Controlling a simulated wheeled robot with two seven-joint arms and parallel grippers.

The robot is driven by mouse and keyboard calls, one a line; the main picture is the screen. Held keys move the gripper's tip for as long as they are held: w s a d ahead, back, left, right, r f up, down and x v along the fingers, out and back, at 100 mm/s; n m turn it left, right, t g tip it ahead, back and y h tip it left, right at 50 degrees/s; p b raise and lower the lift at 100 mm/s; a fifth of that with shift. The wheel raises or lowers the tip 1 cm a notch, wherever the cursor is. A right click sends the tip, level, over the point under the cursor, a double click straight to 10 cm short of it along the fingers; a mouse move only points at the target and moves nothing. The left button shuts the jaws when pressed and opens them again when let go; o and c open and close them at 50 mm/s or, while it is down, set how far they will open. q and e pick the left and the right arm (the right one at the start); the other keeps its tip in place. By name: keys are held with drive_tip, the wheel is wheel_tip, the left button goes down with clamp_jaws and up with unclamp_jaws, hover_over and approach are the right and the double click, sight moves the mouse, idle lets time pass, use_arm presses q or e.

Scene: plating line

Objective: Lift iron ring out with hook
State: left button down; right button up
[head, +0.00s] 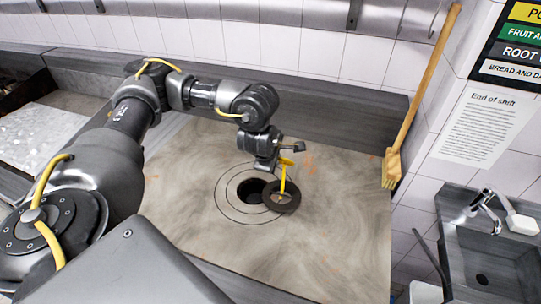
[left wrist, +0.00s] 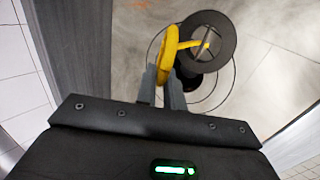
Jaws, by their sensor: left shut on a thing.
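My left gripper (head: 287,152) is shut on the upper part of a yellow hook (head: 283,180), whose shaft points down. In the left wrist view, its fingers (left wrist: 163,84) pinch the yellow handle (left wrist: 167,56). The dark iron ring (head: 293,204) is at the hook's lower end, tilted, beside a round dark hole (head: 249,187) and overlapping its right edge in the picture. The ring (left wrist: 227,40) also shows in the left wrist view, with the hook reaching its middle. I cannot tell whether the ring hangs clear of the surface. My right gripper is not in view.
The stone-coloured worktop (head: 345,235) is clear around the hole, with small orange specks. A broom (head: 420,100) leans at the right back corner. A sink (head: 490,250) stands at the right. A tiled wall (head: 260,45) closes the back.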

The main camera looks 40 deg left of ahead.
use_arm(q)
drive_tip(key=shift+w+d+r, duration=0.1)
drive_tip(key=shift+d, duration=1.15)
drive_tip(key=shift+d, duration=2.7)
drive_tip(key=shift+w+d, duration=0.15)
drive_tip(key=shift+d, duration=2.3)
drive_tip(key=shift+w+d, duration=0.1)
drive_tip(key=shift+d, duration=2.45)
